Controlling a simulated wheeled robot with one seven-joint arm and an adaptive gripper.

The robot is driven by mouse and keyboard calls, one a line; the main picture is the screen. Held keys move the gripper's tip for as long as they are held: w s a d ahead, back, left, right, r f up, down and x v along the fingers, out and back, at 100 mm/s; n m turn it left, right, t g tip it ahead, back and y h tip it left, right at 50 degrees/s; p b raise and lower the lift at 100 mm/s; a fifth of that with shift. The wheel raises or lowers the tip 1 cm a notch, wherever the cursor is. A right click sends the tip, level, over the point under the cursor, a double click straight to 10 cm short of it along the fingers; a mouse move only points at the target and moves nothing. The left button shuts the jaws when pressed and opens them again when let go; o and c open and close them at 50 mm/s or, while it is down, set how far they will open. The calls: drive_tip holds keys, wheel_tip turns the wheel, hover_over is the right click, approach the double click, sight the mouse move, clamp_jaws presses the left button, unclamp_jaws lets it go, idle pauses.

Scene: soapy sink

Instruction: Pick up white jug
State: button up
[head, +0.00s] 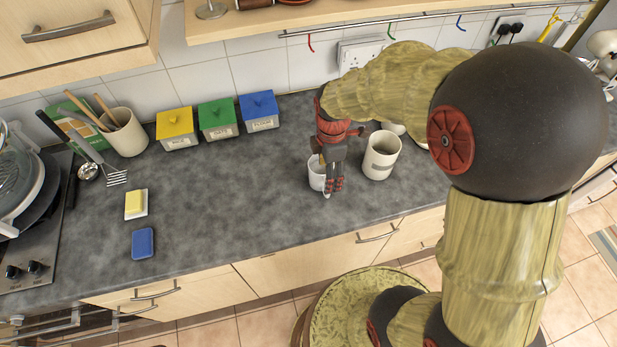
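A small white vessel (316,176), which looks like the white jug, stands on the grey worktop (240,215). My gripper (333,187) points down right at it and hides its right part. One finger seems to be at or inside the rim, but I cannot tell whether it touches. The fingers overlap in this view, so whether they are open or shut is unclear. A taller cream-white container (381,157) stands upright just to the right, apart from the gripper.
Yellow (177,128), green (218,119) and blue (259,111) lidded boxes stand along the wall. A utensil pot (125,132), a butter dish (136,205) and a blue item (143,243) are on the left. The worktop's front middle is clear.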

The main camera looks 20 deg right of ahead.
sight(323, 180)
drive_tip(key=shift+a+f, duration=0.1)
drive_tip(key=shift+f, duration=0.65)
wheel_tip(323, 180, down, 7)
drive_tip(key=shift+s+r+b, duration=0.1)
drive_tip(key=shift+b, duration=0.55)
drive_tip(key=shift+c, duration=1)
drive_tip(key=shift+s, duration=0.1)
clamp_jaws()
